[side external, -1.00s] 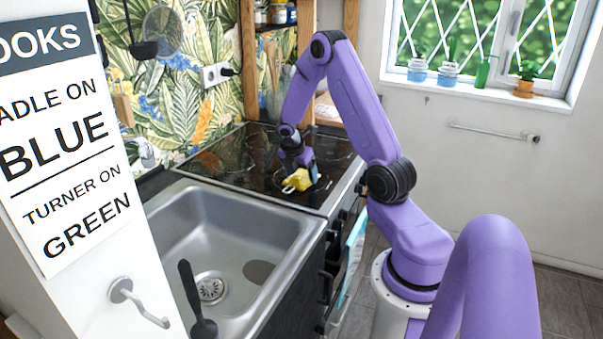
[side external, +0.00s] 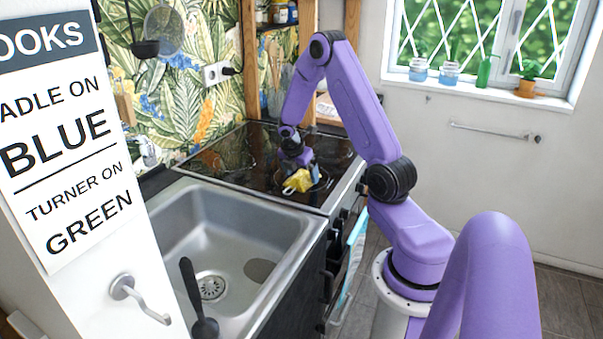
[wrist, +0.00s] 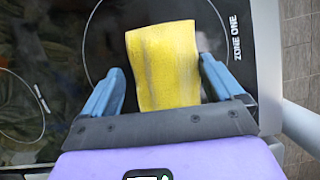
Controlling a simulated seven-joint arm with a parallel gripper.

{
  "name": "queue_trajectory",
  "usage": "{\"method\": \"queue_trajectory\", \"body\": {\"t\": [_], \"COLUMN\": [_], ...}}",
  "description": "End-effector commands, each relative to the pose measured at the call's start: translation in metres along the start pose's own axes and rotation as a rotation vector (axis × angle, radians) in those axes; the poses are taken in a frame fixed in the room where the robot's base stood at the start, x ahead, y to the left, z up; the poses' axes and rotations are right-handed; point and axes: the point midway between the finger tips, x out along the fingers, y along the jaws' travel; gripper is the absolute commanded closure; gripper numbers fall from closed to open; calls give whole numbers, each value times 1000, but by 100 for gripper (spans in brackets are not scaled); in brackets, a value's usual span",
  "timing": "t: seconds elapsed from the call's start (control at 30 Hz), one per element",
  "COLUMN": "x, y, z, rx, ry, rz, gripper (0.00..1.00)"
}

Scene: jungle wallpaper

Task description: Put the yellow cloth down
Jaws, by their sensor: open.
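The yellow cloth (wrist: 164,68) lies over the dark cooktop, across the ring of a cooking zone, in the wrist view. It also shows as a small crumpled yellow patch (side external: 299,181) under my arm's end in the side view. My gripper (wrist: 160,80) is open, with one blue finger on each side of the cloth and a gap on both sides. In the side view my gripper (side external: 298,168) is low over the cooktop, right at the cloth. The cloth's near end is hidden by the gripper body.
The black glass cooktop (side external: 240,165) has free room left of the cloth. A steel sink (side external: 215,240) adjoins it in front, with a black-handled utensil (side external: 191,290) at its edge. Wooden posts (side external: 306,60) stand behind. The cooktop's right edge is close to the cloth.

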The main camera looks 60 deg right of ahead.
Motion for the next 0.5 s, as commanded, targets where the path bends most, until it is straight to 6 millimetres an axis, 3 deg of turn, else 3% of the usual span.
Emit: {"method": "queue_trajectory", "body": {"t": [0.03,0.27,0.5], "x": [9,2,-38], "y": [-11,-11,-6], "z": [-3,1,-1], "rx": [1,4,0], "ry": [16,15,10], "rz": [-27,-27,-19], "gripper": [0,0,0]}}
